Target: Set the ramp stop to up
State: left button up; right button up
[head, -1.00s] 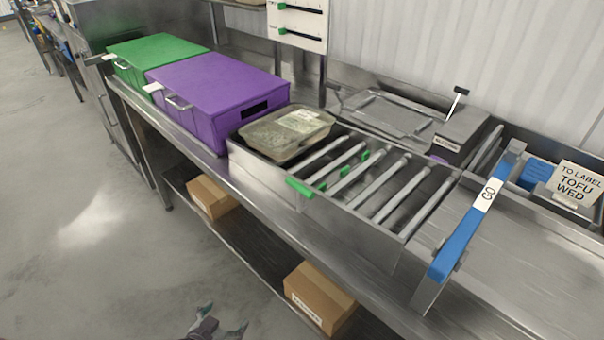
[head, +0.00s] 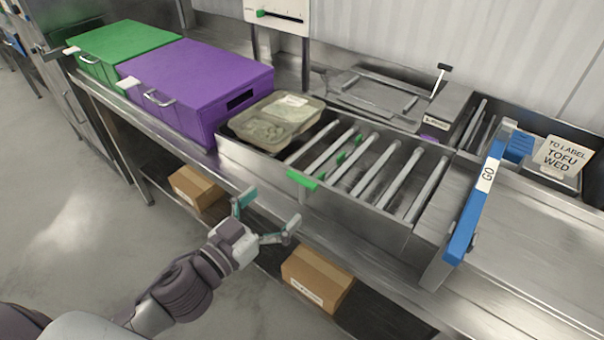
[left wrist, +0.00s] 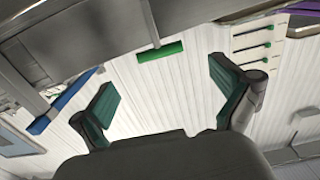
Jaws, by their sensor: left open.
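The roller ramp (head: 340,208) is a steel tray with several rollers. A green tab (head: 303,179) sticks out at its front edge and looks like the ramp stop; I cannot tell its setting. In the left wrist view a green bar on a grey stem (left wrist: 160,52) shows ahead, between the finger directions. My left gripper (head: 268,211) is open and empty, in front of the bench, lower than the green tab and apart from it. Its two teal fingers also spread wide in the left wrist view (left wrist: 163,86). My right gripper is not in view.
A lidded tray (head: 275,122) rests at the ramp's left end, beside a purple box (head: 195,85) and a green box (head: 122,50). A blue bar marked GO (head: 478,205) stands at the right. Cartons (head: 317,276) sit on the lower shelf.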

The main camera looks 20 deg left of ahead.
aim_at(299, 182)
pick_arm(q)
jog(key=p+x, duration=0.2)
jog(key=x, duration=0.6)
jog(key=shift+w+d+f, duration=0.1)
jog(key=shift+w+d, duration=0.05)
jog(key=shift+w, duration=0.25)
jog(key=c, duration=1.4)
notch_tip(299, 182, up, 3)
jog(key=p, duration=0.3)
jog(key=o, duration=1.4)
jog(key=shift+f, duration=0.1)
